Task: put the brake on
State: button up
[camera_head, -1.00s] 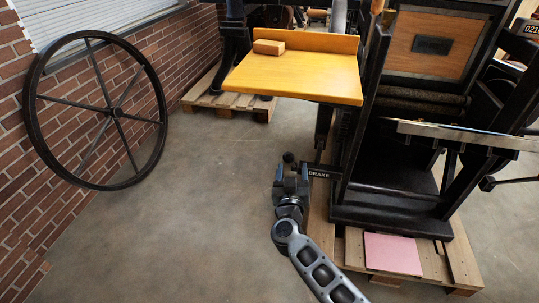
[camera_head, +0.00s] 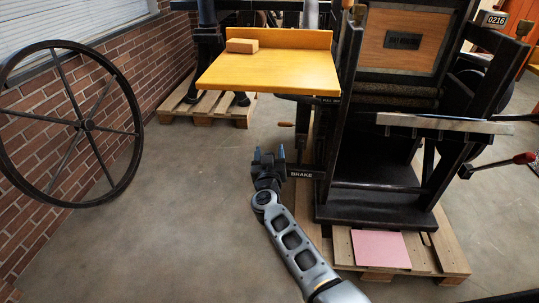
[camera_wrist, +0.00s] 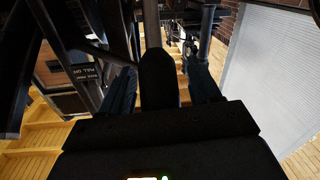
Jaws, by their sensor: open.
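The brake's sign, a black plate reading BRAKE (camera_head: 302,174), sticks out from the left side of the hand press (camera_head: 375,207). My gripper (camera_head: 269,154) is just left of this plate, fingers pointing up and away from me. In the wrist view my gripper (camera_wrist: 160,88) is open. A dark, rounded lever end (camera_wrist: 158,72) on a straight bar stands between its fingers, apparently the brake handle. I cannot tell whether either finger touches it. In the head view this handle is not clearly distinguishable from my gripper.
A yellow board (camera_head: 275,73) with a wooden block (camera_head: 242,46) juts out above my gripper. A small orange-brown handle (camera_head: 285,124) lies just beyond it. A red-knobbed lever (camera_head: 524,158) is at right, a big spoked wheel (camera_head: 88,125) at left.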

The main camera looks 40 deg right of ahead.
jog(key=shift+c, duration=0.2)
grip_shut()
jog(key=shift+f, duration=0.1)
jog(key=s+a+f+t+h+b, duration=0.2)
jog(key=s+a+f+b, duration=0.1)
jog(key=f+b, duration=0.6)
jog(key=s+a+f+n+t+h+b, duration=0.1)
jog(key=s+a+f+b, duration=0.3)
jog(key=b, duration=1)
notch_tip(320, 180, down, 5)
jog(key=shift+s+a+r+t+h, duration=0.15)
jog(key=shift+a+t+h, duration=0.55)
jog(key=shift+a, duration=0.55)
jog(key=shift+f, duration=0.25)
jog(key=shift+c, duration=0.6)
grip_release()
jog(key=shift+o, duration=0.8)
jog(key=shift+r, duration=0.15)
